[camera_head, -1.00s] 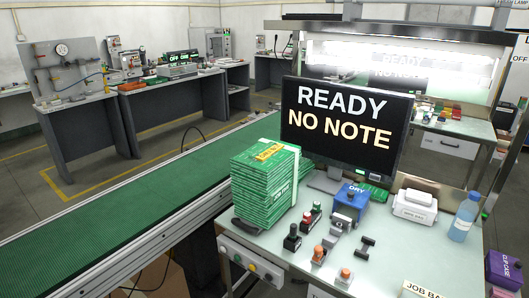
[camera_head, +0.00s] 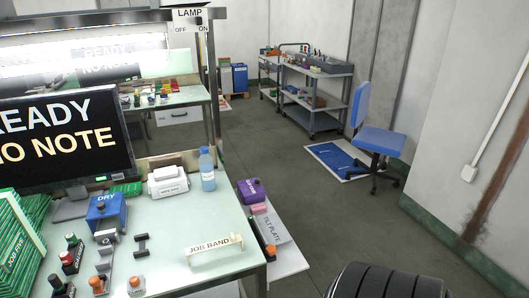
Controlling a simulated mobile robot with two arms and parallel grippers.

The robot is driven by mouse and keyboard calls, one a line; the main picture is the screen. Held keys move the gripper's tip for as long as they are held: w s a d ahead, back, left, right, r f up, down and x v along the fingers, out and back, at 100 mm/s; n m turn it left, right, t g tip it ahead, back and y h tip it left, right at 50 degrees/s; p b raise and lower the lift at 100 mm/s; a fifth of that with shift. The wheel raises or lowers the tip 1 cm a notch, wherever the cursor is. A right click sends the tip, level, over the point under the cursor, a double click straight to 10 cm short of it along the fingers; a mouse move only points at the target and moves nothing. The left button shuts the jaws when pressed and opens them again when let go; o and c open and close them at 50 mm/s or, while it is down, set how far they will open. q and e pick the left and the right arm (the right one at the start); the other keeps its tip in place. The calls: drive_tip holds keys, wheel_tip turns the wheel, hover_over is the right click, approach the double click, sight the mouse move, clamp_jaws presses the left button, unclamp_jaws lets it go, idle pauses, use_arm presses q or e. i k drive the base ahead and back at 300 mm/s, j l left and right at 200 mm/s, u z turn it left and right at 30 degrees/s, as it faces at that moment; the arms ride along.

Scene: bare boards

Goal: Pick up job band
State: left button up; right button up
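A cream label strip reading "JOB BAND" (camera_head: 211,247) stands near the front right corner of the pale green work table (camera_head: 165,225). It seems to be the face of a low stand or holder, with small upright parts at its right end. I cannot make out a separate band on it. Neither of my grippers shows in the head view.
A blue "DRY" box (camera_head: 107,212), a white box (camera_head: 168,182) and a water bottle (camera_head: 207,170) stand behind the label. A blue chair (camera_head: 378,140) stands on the open floor to the right.

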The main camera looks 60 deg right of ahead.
sight(233, 239)
drive_tip(key=z, duration=1.4)
